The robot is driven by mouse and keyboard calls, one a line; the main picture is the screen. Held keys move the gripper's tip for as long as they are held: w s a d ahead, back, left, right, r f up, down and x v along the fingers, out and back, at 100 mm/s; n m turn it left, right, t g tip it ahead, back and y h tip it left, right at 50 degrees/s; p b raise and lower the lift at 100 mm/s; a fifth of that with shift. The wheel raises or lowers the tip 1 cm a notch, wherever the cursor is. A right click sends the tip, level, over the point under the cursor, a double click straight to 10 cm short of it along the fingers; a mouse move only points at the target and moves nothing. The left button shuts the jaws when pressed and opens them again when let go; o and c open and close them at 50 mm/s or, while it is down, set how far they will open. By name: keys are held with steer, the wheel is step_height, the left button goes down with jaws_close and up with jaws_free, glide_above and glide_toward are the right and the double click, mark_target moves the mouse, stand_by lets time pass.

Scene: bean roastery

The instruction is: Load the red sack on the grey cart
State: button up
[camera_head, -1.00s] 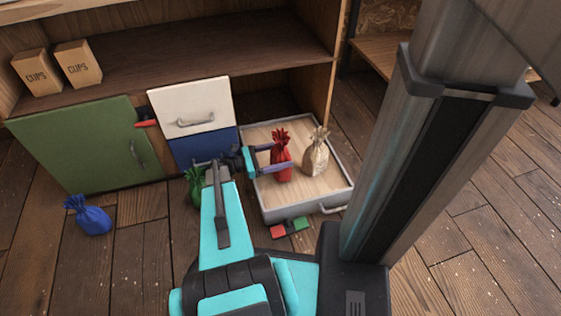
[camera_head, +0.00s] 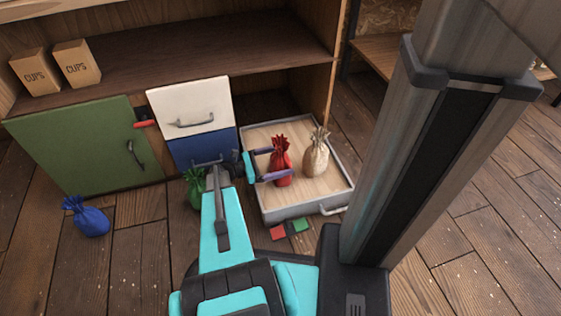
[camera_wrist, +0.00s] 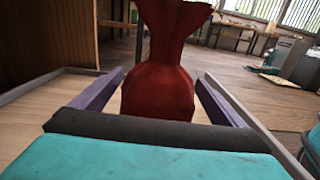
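The red sack (camera_head: 281,163) stands upright in the open drawer, its neck tied. In the wrist view the red sack (camera_wrist: 158,88) is straight ahead, between the two purple fingers. My gripper (camera_head: 273,164) reaches in from the left at the sack's lower body. The fingers (camera_wrist: 157,92) are spread, one on each side, with a visible gap on the left and right, so it does not hold the sack. I cannot make out a grey cart in these frames.
A beige sack (camera_head: 316,156) stands right of the red one in the drawer (camera_head: 297,210). A green sack (camera_head: 194,188) and a blue sack (camera_head: 88,217) are on the floor. Two boxes marked CUPS (camera_head: 77,64) stand on the shelf.

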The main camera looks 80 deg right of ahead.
steer(key=shift+r, duration=0.15)
steer(key=shift+w+a+p, duration=0.2)
steer(key=shift+w+p, duration=0.25)
steer(key=shift+w, duration=0.15)
steer(key=p+v, duration=0.2)
steer(key=v, duration=0.8)
steer(key=shift+w+a+p, duration=0.2)
steer(key=shift+w+p, duration=0.1)
